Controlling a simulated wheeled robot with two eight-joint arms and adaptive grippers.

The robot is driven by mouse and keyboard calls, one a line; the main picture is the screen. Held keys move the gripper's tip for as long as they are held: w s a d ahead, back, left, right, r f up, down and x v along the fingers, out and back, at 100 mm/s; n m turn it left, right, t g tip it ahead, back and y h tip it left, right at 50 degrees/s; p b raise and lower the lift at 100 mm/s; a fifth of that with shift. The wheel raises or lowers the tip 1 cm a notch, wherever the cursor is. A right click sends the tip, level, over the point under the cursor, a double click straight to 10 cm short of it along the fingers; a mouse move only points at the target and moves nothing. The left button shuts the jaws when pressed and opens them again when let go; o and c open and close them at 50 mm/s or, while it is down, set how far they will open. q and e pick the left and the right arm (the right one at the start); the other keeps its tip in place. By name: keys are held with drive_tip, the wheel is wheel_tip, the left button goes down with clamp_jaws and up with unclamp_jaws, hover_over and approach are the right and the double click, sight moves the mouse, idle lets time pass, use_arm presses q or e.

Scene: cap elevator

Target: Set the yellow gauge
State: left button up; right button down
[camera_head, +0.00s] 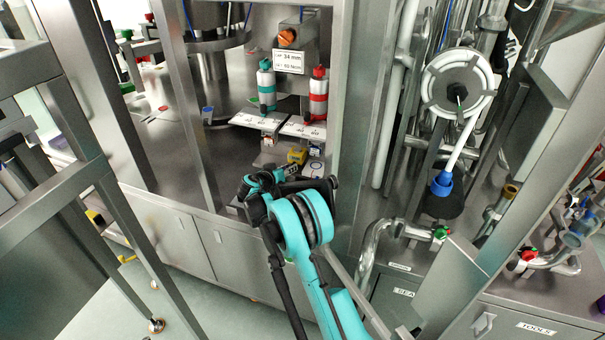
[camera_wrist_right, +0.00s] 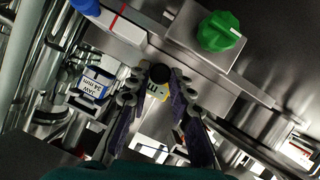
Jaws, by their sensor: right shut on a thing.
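The yellow gauge (camera_wrist_right: 157,91) has a black top and shows between the fingers of my right gripper (camera_wrist_right: 159,78) in the right wrist view. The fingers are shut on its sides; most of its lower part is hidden. In the head view a small yellow block (camera_head: 297,156) shows just beyond my right gripper (camera_head: 284,173), below the two white plates; the gripper partly hides this area. A sign reading 34 mm and 60 Ncm (camera_head: 289,61) hangs above. My left gripper is in neither view.
A teal-banded bottle (camera_head: 266,86) and a red-banded bottle (camera_head: 318,94) stand above the plates. An orange knob (camera_head: 287,37) is higher up. Metal posts flank the opening. In the wrist view, a green knob (camera_wrist_right: 220,31) and a "JAW 34 mm" block (camera_wrist_right: 94,85) are close by.

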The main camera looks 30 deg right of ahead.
drive_tip(key=shift+w+a, duration=0.55)
drive_tip(key=shift+w, duration=0.1)
drive_tip(key=c, duration=1.3)
unclamp_jaws()
drive_tip(key=shift+c, duration=0.2)
drive_tip(key=v, duration=1.2)
